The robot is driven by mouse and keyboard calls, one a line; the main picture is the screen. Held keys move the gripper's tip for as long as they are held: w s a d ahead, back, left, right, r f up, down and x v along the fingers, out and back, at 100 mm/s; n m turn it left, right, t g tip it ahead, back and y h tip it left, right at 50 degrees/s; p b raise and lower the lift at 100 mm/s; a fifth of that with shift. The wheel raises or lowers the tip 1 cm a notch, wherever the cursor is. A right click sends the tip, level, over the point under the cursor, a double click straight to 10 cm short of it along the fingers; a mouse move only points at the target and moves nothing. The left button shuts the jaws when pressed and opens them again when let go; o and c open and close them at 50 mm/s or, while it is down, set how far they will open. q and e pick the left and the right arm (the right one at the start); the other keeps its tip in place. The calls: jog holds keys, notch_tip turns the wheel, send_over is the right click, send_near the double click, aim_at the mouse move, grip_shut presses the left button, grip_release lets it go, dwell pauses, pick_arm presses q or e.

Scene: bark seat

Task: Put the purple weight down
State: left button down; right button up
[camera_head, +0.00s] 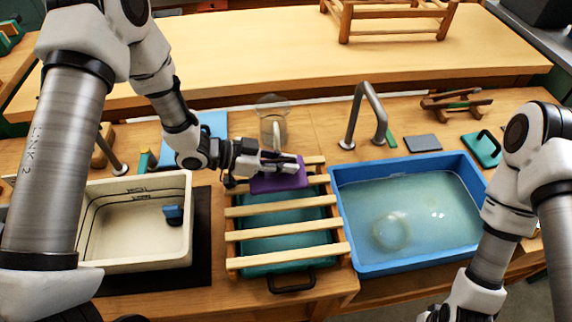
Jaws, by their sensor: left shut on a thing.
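The purple weight (279,181) is a flat slab at the far end of a wooden slatted rack (283,235). My left gripper (277,166) is shut on the purple weight from above and behind. The weight is over the rack's far slats; I cannot tell whether it touches them. Teal material (285,217) shows beneath the slats. My right arm is at the right, and its gripper is cut off or hidden at the bottom edge.
A cream basin (137,262) with a blue item (173,214) stands left of the rack. A blue tub (355,269) of water stands right. Behind are a clear jar (272,121), a metal tap (365,110), a grey slab (422,143) and a teal handled block (482,150).

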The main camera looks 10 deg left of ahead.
aim_at(269, 161)
pick_arm(q)
jog(key=shift+s+f, duration=0.2)
jog(key=shift+f, duration=0.1)
jog(key=shift+s+f+b, duration=0.2)
jog(key=shift+b, duration=0.15)
jog(key=c, duration=1.2)
grip_release()
jog(key=shift+s+f, duration=0.1)
jog(key=shift+f, duration=0.05)
jog(key=shift+o, duration=0.2)
jog(key=shift+r, duration=0.35)
jog(key=shift+w+a+r+p, duration=0.15)
jog(key=shift+w+r+p, duration=0.05)
jog(key=shift+r+p, duration=0.1)
jog(key=v, duration=0.7)
jog(key=shift+r, duration=0.15)
jog(key=shift+w, duration=0.15)
